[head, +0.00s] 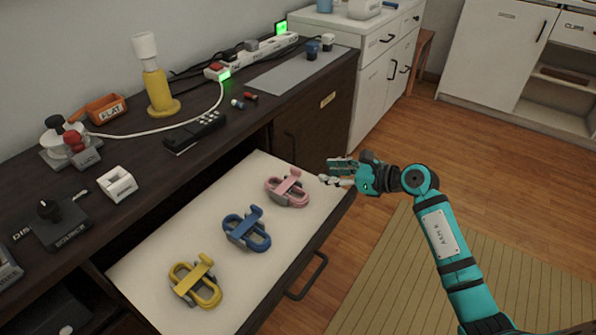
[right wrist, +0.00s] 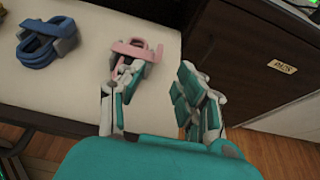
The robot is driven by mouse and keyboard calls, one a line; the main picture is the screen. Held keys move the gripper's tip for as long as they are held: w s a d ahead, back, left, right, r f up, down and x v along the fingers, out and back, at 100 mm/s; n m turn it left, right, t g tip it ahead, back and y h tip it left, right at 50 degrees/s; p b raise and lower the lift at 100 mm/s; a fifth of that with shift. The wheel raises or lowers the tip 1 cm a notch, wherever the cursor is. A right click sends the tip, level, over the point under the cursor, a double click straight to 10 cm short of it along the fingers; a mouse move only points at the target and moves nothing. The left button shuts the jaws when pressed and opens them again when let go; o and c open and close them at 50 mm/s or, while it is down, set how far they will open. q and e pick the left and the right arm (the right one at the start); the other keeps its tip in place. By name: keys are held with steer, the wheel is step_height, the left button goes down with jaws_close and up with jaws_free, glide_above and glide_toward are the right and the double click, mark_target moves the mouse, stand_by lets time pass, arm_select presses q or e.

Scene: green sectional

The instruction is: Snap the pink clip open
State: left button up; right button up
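The pink clip (head: 287,188) lies at the far right end of a white open drawer (head: 150,265). It is a pink looped piece with a grey body and a pink lever. It also shows in the right wrist view (right wrist: 140,50), partly covered by a finger. My right gripper (head: 326,172) is just right of the pink clip, at the drawer's edge. In the right wrist view its two fingers (right wrist: 155,100) are spread wide with nothing held between them. Whether the left finger touches the clip is unclear. My left gripper is not in view.
A blue clip (head: 247,230) and a yellow clip (head: 196,284) lie nearer in the drawer. Open floor lies to the right.

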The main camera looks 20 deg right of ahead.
mark_target(298, 170)
steer(key=b+x, duration=0.1)
steer(key=x, duration=1)
steer(key=shift+b, duration=0.4)
jaws_close()
